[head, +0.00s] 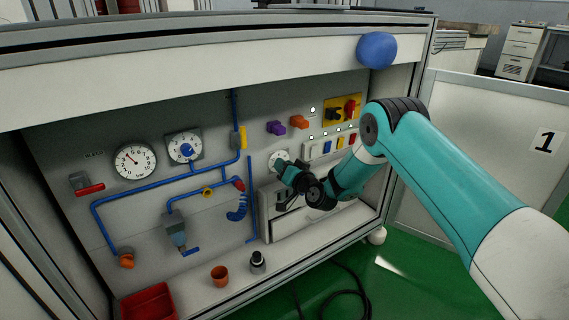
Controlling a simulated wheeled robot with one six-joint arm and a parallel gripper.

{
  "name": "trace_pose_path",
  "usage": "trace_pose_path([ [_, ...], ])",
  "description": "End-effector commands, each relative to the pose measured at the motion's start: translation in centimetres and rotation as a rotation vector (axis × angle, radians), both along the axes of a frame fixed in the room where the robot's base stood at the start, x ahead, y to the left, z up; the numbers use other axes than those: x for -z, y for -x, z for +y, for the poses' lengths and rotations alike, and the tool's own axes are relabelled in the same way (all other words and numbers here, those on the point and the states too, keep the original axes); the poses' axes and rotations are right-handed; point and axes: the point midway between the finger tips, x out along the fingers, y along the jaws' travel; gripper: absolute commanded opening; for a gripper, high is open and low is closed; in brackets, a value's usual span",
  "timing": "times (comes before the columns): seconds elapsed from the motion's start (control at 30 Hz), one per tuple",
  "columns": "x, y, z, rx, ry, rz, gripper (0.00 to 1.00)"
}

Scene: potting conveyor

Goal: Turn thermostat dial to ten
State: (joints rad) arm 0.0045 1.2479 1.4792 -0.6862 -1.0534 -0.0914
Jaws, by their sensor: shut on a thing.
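A round white dial (277,156) is on the grey panel, right of the pipes; I take it for the thermostat dial. My gripper (287,170) is in front of it, fingers toward the panel, and covers much of its face. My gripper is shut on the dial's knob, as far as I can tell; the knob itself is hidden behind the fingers. The dial's numbers and pointer cannot be read from here. Another white dial with a blue knob (186,149) sits further left on the panel, apart from my gripper.
A pressure gauge (135,162), blue pipes (98,222) and a red-handled valve (89,188) are at the left. Coloured switches (327,146) and a yellow plate (341,112) are right and above. A red bin (147,303) and an orange cup (219,276) stand on the ledge below.

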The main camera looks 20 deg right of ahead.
Motion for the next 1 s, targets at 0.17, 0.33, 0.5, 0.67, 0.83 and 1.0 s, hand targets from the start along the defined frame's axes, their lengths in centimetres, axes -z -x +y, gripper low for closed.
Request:
trace_pose_path([
  [0.17, -0.26, 0.02, 0.03, 0.0, -0.159, 0.052, 0.04],
  [0.33, -0.24, 0.02, 0.03, 0.0, -0.306, 0.1, 0.04],
  [0.5, -0.17, 0.02, 0.03, 0.0, -0.434, 0.143, 0.04],
  [0.67, -0.18, 0.01, 0.03, 0.0, -0.529, 0.172, 0.04],
  [0.83, -0.11, 0.02, 0.04, 0.0, -0.597, 0.194, 0.04],
  [1.0, -0.05, 0.02, 0.04, 0.0, -0.634, 0.206, 0.04],
])
